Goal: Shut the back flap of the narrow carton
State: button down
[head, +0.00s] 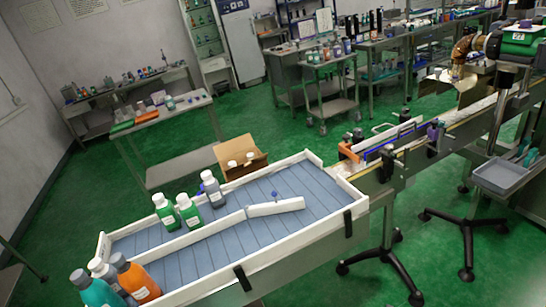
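A brown cardboard carton (240,147) shows just beyond the far edge of the accumulation tray, left of the picture's middle. It looks open, with brown panels standing up at its back. Small pale tops show at its front, and its lower part is hidden behind the tray wall. I cannot tell which of these is the narrow carton, or make out a back flap clearly. My gripper is not in view.
The white-walled tray (285,268) fills the foreground, with several green, grey, teal and orange bottles. A conveyor (440,135) runs to the upper right beside a grey bin (500,178). Black-footed stands (385,260) are below it. Side tables (185,165) stand left; green floor (60,225) is open between.

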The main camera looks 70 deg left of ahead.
aim_at(238, 168)
jog(key=z, duration=0.05)
jog(key=i, duration=0.9)
jog(key=u, duration=2.8)
jog(key=i, duration=0.55)
jog(key=u, duration=0.2)
